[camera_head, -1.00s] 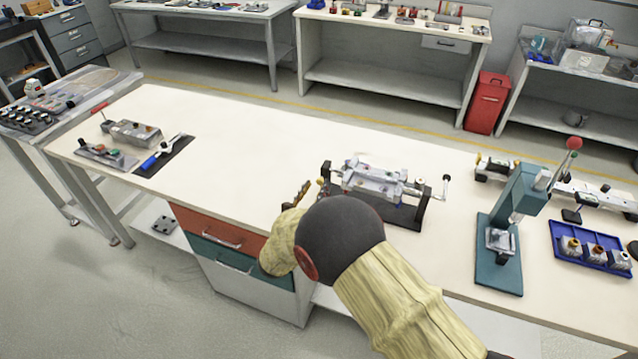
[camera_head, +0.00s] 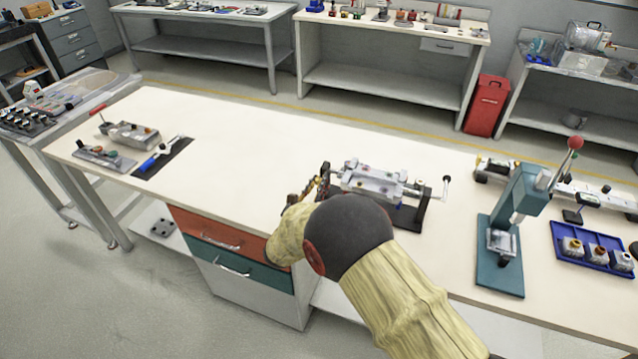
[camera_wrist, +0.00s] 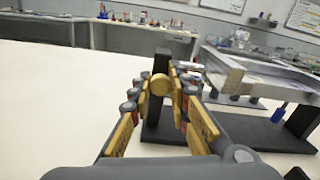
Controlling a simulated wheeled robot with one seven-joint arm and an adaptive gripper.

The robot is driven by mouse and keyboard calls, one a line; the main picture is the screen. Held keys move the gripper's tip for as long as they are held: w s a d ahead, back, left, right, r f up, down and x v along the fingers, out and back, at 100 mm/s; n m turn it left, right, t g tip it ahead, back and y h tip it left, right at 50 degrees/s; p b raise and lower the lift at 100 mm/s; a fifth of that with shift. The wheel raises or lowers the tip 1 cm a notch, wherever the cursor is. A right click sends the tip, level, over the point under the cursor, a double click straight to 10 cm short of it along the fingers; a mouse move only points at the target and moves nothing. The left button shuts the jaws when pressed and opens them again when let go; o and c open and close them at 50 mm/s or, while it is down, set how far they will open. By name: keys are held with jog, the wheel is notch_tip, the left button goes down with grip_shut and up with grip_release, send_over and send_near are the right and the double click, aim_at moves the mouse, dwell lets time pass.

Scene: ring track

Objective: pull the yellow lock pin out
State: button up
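The yellow lock pin shows in the wrist view as a round yellow knob (camera_wrist: 159,85) in front of a dark upright post (camera_wrist: 160,118). The post is at the left end of the grey metal fixture (camera_head: 372,183) on the bench. My gripper (camera_wrist: 158,80) is open, with its yellow-padded fingers on either side of the knob. A narrow gap seems to show at each side, so I see no firm contact. In the head view my gripper (camera_head: 322,180) is at the fixture's left end, and the pin cannot be made out there.
A crank handle (camera_head: 446,180) stands out at the fixture's right end. A teal press (camera_head: 508,225) and a blue tray (camera_head: 596,262) of small parts stand further right.

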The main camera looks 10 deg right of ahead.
grip_shut()
dwell(0.3)
jog(key=shift+p+v, duration=0.55)
jog(key=shift+v, duration=0.35)
jog(key=o, duration=0.6)
grip_release()
jog(key=shift+s, duration=0.1)
jog(key=shift+a, duration=0.1)
